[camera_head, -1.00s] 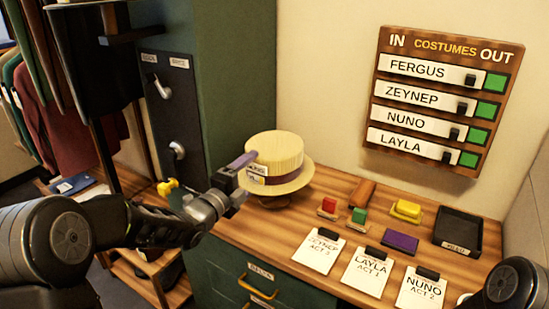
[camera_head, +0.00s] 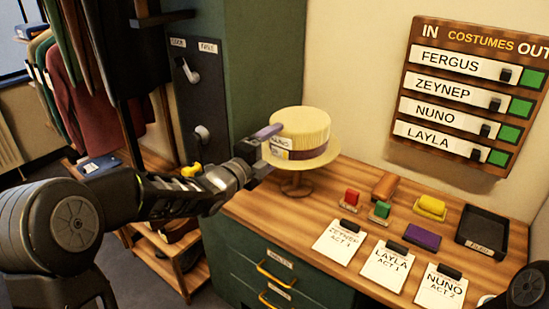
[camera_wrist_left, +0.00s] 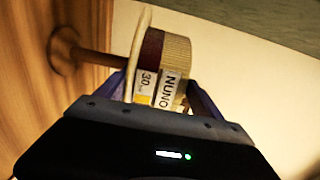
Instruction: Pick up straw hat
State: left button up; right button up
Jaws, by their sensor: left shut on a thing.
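The straw hat (camera_head: 303,124) is pale yellow with a flat crown and a dark band. It sits at the left end of the wooden counter, over a small round wooden stand (camera_head: 296,190). My left gripper (camera_head: 267,132) is shut on the hat's left side. In the left wrist view, the hat (camera_wrist_left: 176,56) is between the two purple fingers, with a "NUNO" tag and a "30" tag facing the camera. The stand (camera_wrist_left: 62,50) shows there with its post reaching toward the brim; I cannot tell whether they touch. My right gripper is out of view.
On the counter (camera_head: 262,208) to the right are small coloured blocks, several name cards (camera_head: 388,268) and a black tray (camera_head: 483,232). A costume board (camera_head: 465,95) hangs on the wall. A green cabinet (camera_head: 262,60) stands behind left, beside hanging clothes.

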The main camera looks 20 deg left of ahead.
pick_arm(q)
notch_tip(320, 180, up, 14)
jog(key=p, duration=0.1)
jog(key=shift+f, duration=0.25)
dwell(0.5)
